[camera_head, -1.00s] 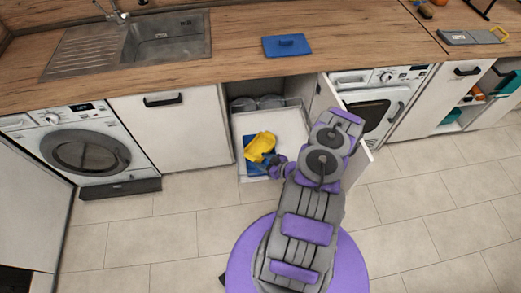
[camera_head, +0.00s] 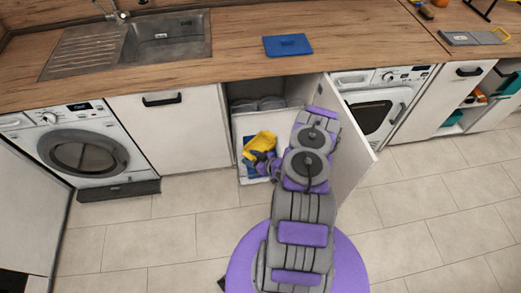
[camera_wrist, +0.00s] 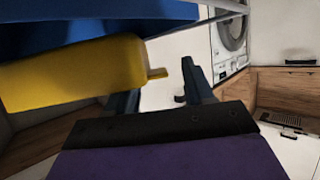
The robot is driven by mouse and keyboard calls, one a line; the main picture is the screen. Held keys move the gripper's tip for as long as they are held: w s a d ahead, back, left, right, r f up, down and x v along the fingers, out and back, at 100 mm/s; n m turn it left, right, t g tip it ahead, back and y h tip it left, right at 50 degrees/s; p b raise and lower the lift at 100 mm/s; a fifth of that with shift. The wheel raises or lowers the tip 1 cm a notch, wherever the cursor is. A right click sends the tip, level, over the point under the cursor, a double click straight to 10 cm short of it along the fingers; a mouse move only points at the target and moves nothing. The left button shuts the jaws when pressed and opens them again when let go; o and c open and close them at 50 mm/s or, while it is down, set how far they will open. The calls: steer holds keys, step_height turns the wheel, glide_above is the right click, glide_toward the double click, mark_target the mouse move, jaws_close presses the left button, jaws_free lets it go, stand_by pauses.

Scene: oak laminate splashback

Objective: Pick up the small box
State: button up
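A yellow object (camera_head: 259,143) sits at the pulled-out white drawer in the open cabinet; it also shows in the wrist view as a yellow bottle-like body (camera_wrist: 75,72). A blue item (camera_head: 246,169) lies below it, and a large blue surface (camera_wrist: 90,22) fills the top left of the wrist view. I cannot tell which of these, if any, is the small box. My gripper (camera_head: 264,162) is at the drawer, just below the yellow object. In the wrist view my gripper (camera_wrist: 160,85) has its fingers apart, with the yellow object beside the left finger; contact is unclear.
The white drawer (camera_head: 283,122) has grey round items (camera_head: 268,103) behind it. An open cabinet door (camera_head: 350,150) stands right of my arm. A blue flat object (camera_head: 287,45) lies on the wooden countertop (camera_head: 220,65). The tiled floor (camera_head: 430,230) is clear.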

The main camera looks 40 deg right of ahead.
jaws_close()
stand_by(0.4)
